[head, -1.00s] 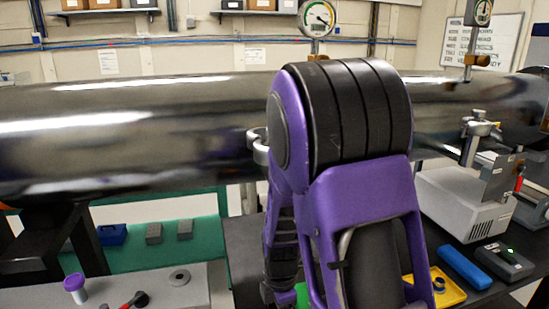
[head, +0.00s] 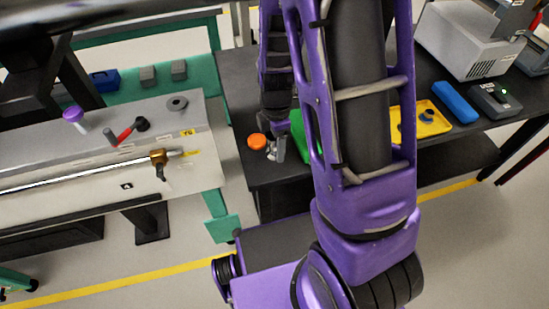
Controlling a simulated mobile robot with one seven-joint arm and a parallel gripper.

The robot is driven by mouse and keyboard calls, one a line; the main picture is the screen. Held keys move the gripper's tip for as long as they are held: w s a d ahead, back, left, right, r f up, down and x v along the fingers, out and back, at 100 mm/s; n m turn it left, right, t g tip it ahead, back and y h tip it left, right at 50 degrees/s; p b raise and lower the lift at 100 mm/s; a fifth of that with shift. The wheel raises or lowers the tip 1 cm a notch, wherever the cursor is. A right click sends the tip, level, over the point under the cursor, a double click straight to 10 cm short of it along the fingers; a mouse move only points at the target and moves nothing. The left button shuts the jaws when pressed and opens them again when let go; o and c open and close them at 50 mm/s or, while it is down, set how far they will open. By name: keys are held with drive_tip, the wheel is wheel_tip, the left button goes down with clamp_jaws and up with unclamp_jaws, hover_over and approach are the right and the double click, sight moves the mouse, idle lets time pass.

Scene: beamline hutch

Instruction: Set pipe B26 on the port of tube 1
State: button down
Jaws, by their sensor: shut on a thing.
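My gripper (head: 275,130) points down at the end of my purple and black arm, over the left end of the dark bench. It is shut on a small silver piece (head: 277,150), partly hidden by the fingers; I take it for pipe B26, but no label is readable. An orange round cap (head: 257,141) shows just left of it; I cannot tell whether they touch. A large dark metal tube (head: 110,12) crosses the top left, only its underside in view. Its number and ports are out of view.
The dark bench (head: 237,100) carries a green object (head: 298,128) partly behind my arm, a yellow tray (head: 432,128), a blue block (head: 455,102) and a grey box (head: 470,40). A grey bench (head: 60,160) at left holds a purple-capped item (head: 75,115) and a red-handled tool (head: 125,132).

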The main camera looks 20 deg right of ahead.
sight(276, 168)
drive_tip(key=shift+f+b, duration=0.6)
drive_tip(key=shift+f, duration=2.8)
drive_tip(key=shift+f, duration=0.1)
drive_tip(key=shift+f, duration=0.15)
drive_tip(key=shift+c, duration=0.5)
unclamp_jaws()
wheel_tip(276, 168, up, 18)
drive_tip(key=p, duration=0.3)
drive_tip(key=shift+f, duration=0.2)
